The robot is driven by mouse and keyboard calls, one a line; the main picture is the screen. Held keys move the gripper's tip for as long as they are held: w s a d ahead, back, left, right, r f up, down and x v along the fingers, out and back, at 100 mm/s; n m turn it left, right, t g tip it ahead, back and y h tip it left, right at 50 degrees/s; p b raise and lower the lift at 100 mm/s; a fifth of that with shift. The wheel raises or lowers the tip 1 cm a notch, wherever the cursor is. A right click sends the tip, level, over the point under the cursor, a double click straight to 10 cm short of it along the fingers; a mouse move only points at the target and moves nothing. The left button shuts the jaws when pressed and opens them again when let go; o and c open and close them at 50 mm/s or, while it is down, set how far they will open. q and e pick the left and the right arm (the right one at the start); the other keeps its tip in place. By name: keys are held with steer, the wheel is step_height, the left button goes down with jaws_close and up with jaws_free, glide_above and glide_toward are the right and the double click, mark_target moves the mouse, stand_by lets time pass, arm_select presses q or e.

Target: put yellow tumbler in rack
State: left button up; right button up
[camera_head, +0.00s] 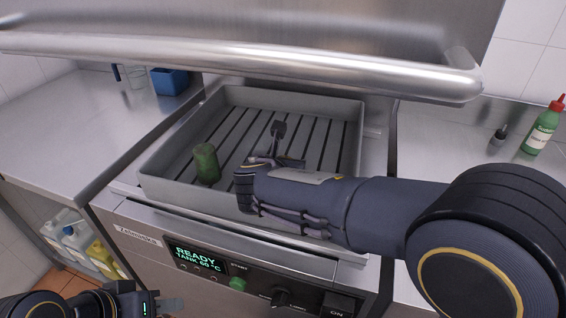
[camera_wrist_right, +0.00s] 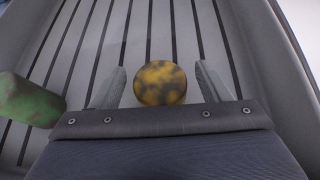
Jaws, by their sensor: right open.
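The yellow tumbler (camera_wrist_right: 160,84) shows in the right wrist view as a round end mottled yellow and dark brown, over the slats. My right gripper (camera_wrist_right: 161,68) is open, with one finger on each side of it and visible gaps between. In the head view my right gripper (camera_head: 279,148) is over the slatted rack (camera_head: 326,152), and the yellow tumbler is not visible there. The rack is a grey high-walled tray with dark gaps between its slats. My left gripper (camera_head: 172,304) is at the lower left, away from the rack; its jaw opening is unclear.
A green mottled tumbler (camera_head: 207,163) stands in the rack, left of my right gripper. A steel handle bar (camera_head: 240,58) crosses above the rack. Steel counters flank it, with a blue container (camera_head: 170,82) at left and a green bottle (camera_head: 543,128) at right.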

steer(key=v, duration=1.2)
steer(key=shift+p, duration=0.3)
arm_select(q)
steer(key=shift+r, duration=0.35)
